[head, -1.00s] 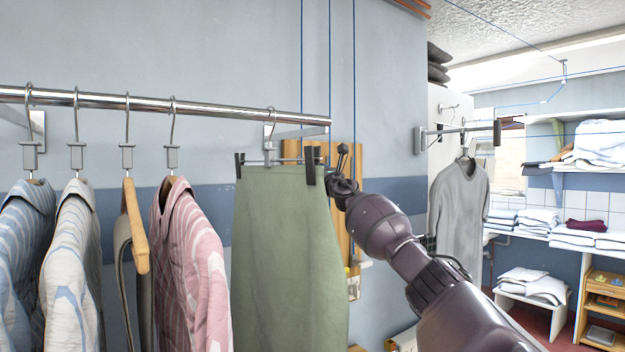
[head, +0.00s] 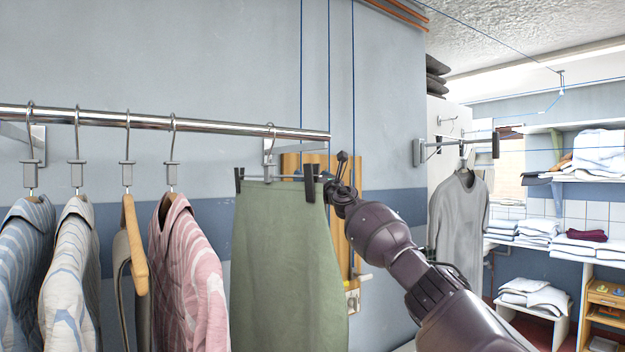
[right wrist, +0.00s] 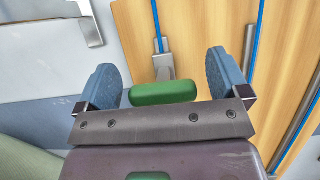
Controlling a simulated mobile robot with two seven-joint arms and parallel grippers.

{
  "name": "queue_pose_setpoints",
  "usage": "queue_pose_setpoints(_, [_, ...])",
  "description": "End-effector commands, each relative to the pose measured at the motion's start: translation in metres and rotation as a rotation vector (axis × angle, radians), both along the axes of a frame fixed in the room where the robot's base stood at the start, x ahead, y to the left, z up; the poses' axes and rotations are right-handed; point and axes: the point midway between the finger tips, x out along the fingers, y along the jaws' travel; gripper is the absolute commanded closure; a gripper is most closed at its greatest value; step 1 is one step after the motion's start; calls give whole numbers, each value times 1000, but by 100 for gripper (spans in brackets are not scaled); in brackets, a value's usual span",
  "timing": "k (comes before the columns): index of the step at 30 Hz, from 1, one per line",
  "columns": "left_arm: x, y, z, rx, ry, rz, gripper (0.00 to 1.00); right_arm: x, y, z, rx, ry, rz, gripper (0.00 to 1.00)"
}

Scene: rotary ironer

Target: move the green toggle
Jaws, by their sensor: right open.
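The green toggle (right wrist: 163,93) lies crosswise below a small metal fitting (right wrist: 163,67) on a wooden panel (right wrist: 195,30) in the right wrist view. My right gripper (right wrist: 163,78) is open, with one blue-padded finger at each end of the toggle. Small gaps show between toggle and fingers; its lower edge is close to the gripper body. In the head view my right gripper (head: 340,192) is at the panel (head: 349,240), just right of the hanging green skirt (head: 285,265). The toggle cannot be made out there. My left gripper is out of view.
A chrome rail (head: 200,122) with striped shirts (head: 190,270) and the clipped skirt runs close on the left. Blue cords (head: 328,70) run down the wall. A grey shirt (head: 460,215) hangs behind my arm; shelves of folded linen (head: 590,240) stand far right.

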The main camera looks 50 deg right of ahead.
Motion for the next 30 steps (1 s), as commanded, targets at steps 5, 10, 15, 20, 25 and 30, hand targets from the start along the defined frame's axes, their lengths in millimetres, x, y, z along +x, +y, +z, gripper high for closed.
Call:
queue_pose_setpoints(5, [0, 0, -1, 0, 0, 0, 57, -1, 0, -2, 0, 2, 0, 6])
queue_pose_setpoints(10, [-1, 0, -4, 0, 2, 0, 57, -9, 1, -6, -3, 3, -3, 6])
queue_pose_setpoints(15, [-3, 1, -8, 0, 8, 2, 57, -20, 5, -12, -4, 5, -2, 6])
queue_pose_setpoints(20, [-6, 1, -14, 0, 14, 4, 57, -31, 8, -16, -2, 4, -2, 6])
queue_pose_setpoints(25, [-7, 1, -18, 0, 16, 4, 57, -41, 12, -21, -3, 4, -3, 6])
queue_pose_setpoints(30, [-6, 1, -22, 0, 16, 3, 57, -50, 15, -26, -2, 6, -2, 6])
